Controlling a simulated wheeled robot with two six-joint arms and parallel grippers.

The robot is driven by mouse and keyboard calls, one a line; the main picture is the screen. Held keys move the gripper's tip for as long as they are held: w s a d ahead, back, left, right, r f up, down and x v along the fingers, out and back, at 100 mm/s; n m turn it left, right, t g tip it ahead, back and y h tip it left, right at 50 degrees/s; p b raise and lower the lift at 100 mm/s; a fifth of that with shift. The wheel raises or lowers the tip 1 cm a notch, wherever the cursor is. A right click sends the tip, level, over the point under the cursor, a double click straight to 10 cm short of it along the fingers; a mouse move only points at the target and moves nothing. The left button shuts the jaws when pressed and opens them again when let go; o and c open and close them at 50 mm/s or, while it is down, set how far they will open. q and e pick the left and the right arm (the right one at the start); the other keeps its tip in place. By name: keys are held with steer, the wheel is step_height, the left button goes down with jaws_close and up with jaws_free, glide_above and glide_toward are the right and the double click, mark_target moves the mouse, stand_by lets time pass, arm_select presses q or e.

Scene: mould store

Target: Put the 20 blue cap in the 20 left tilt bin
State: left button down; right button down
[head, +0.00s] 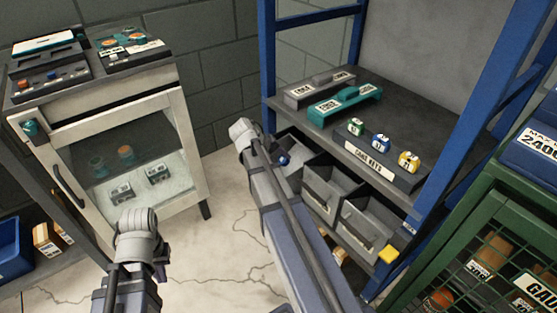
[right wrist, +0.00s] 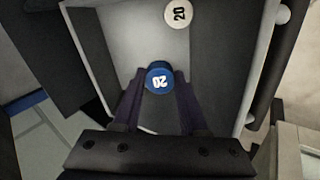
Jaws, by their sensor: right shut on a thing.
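The blue cap (right wrist: 160,77), marked 20, is between the fingertips of my right gripper (right wrist: 160,92), which is shut on it. In the right wrist view the cap is over the grey interior of an open bin (right wrist: 110,45); its height above the bin floor is hard to tell. In the head view the cap (head: 284,159) shows at the left tilt bin (head: 299,150), the leftmost in the row under the shelf. My right forearm hides part of that bin. My left gripper (head: 160,270) hangs low before the cabinet, its fingers too unclear to read.
A white round 20 mark (right wrist: 179,12) shows at the bin's far end. Two more tilt bins (head: 326,190) stand to the right. A gauge keys block (head: 375,158) with small tagged pieces sits on the shelf above. A glass-front cabinet (head: 125,150) stands left; a green cage (head: 470,240) stands right.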

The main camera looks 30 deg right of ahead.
steer(key=shift+b+x, duration=1.65)
steer(key=shift+x, duration=0.55)
steer(key=shift+d, duration=0.1)
steer(key=shift+c, duration=1.8)
jaws_free()
steer(key=p+v, duration=0.6)
steer(key=v, duration=0.1)
steer(key=shift+r, duration=0.15)
steer(key=shift+a+r, duration=0.15)
steer(key=shift+a, duration=0.15)
